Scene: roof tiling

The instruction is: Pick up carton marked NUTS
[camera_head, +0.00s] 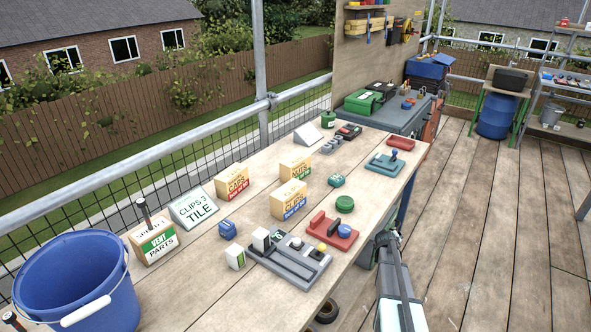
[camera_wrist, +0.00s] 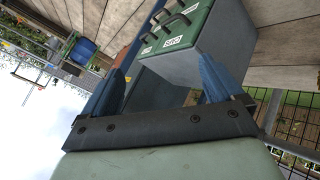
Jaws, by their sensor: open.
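Several small tan cartons stand on the wooden bench (camera_head: 262,250) in the head view. The carton at the back (camera_head: 296,166) has a green label band whose lettering is too small to read surely. A carton with a red band (camera_head: 232,182) seems to read CAPS, and a carton with a blue band (camera_head: 289,200) seems to read CLIPS. I cannot tell surely which is marked NUTS. My gripper (camera_wrist: 160,65) is open in the wrist view, its two blue fingers apart with no carton between them. No tan carton shows in that view.
A grey box with a green labelled top (camera_wrist: 185,35) lies beyond my fingers. On the bench, a VENT PARTS box (camera_head: 153,240), a CLIPS 3 TILE sign (camera_head: 195,208), a grey tray (camera_head: 290,262) and a red tray (camera_head: 333,232) surround the cartons. A blue bucket (camera_head: 75,285) stands front left.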

